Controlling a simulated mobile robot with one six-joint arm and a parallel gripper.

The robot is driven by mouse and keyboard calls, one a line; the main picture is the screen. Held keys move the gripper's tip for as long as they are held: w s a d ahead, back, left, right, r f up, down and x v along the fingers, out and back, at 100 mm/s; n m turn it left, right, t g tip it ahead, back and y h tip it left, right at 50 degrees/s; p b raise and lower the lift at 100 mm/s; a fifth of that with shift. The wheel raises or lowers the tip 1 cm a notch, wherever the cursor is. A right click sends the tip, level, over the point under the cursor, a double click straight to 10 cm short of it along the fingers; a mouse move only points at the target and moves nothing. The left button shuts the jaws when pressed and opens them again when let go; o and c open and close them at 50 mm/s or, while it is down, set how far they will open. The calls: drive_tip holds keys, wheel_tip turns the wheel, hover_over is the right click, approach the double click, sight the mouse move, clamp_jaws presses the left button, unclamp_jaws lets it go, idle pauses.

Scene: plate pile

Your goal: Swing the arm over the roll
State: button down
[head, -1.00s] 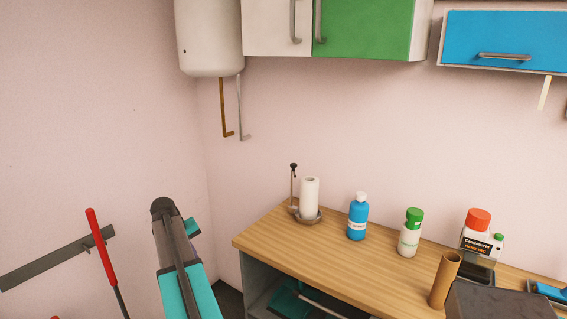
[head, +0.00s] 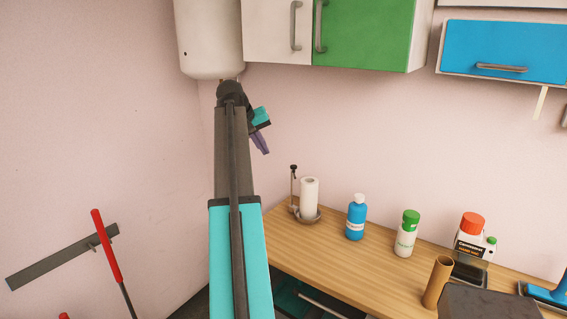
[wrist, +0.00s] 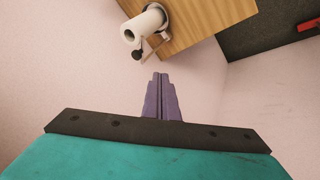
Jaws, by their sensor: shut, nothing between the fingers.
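A white paper roll (head: 309,195) stands upright on a holder (head: 293,176) at the far left end of the wooden counter (head: 340,252). My gripper (head: 262,146) is raised to the left of the roll and higher than it, in front of the wall. Its purple fingers are shut with nothing between them. In the wrist view the roll (wrist: 144,27) and the holder's dark knob (wrist: 137,55) show beyond the fingertips (wrist: 161,78), apart from them.
A blue bottle (head: 356,218), a green-capped bottle (head: 407,234), a red-capped canister (head: 472,236) and a brown tube (head: 438,283) stand on the counter to the right. A white water heater (head: 208,38) and a green cupboard (head: 365,32) hang above.

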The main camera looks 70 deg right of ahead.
drive_tip(key=shift+s+r, duration=0.15)
drive_tip(key=shift+d, duration=0.1)
drive_tip(key=s+d+f+p, duration=0.4)
drive_tip(key=d+f, duration=0.3)
drive_tip(key=f, duration=0.2)
drive_tip(key=shift+s+d, duration=0.25)
drive_tip(key=shift+s, duration=0.05)
idle(0.6)
